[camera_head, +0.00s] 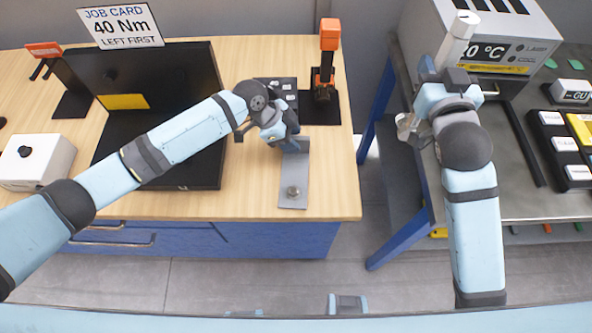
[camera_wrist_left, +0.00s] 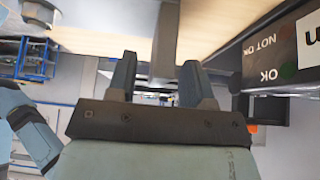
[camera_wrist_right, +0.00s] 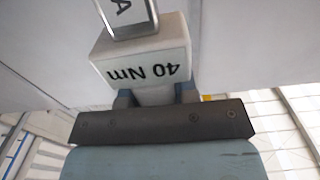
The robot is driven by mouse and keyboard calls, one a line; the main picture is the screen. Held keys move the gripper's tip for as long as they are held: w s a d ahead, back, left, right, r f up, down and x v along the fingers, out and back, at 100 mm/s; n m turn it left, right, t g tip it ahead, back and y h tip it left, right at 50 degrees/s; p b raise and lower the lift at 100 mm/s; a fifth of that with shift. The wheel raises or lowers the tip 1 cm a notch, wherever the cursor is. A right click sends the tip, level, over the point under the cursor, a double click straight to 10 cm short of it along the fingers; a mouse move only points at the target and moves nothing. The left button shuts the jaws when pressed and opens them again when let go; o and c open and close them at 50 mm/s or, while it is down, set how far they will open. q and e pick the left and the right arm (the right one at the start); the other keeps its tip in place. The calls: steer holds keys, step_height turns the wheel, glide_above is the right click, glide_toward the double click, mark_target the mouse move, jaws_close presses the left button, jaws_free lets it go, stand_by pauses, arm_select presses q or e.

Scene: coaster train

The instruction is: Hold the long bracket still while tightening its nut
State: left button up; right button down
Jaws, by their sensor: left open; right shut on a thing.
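The long bracket (camera_head: 293,170) is a grey metal piece near the right front edge of the wooden bench, with a flat plate and a raised part at its back. Its nut (camera_head: 292,192) sits on the front of the plate. My left gripper (camera_head: 290,138) is open at the raised end; in the left wrist view the fingers (camera_wrist_left: 160,75) stand either side of the grey bracket (camera_wrist_left: 165,45), contact unclear. My right gripper (camera_head: 455,72) is shut on a white tool marked 40 Nm (camera_wrist_right: 145,68), held above the right bench. Its fingertips are partly hidden in the right wrist view.
A job card (camera_head: 120,25) reads 40 Nm, left first. An orange-and-black stand (camera_head: 328,60) is behind the bracket, beside a black box (camera_head: 270,84). A gap separates the wooden bench from the metal bench (camera_head: 515,195), where a 20 °C display (camera_head: 495,52) stands.

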arm_select(q)
steer(key=shift+b+x, duration=0.45)
steer(key=shift+x, duration=0.7)
jaws_close()
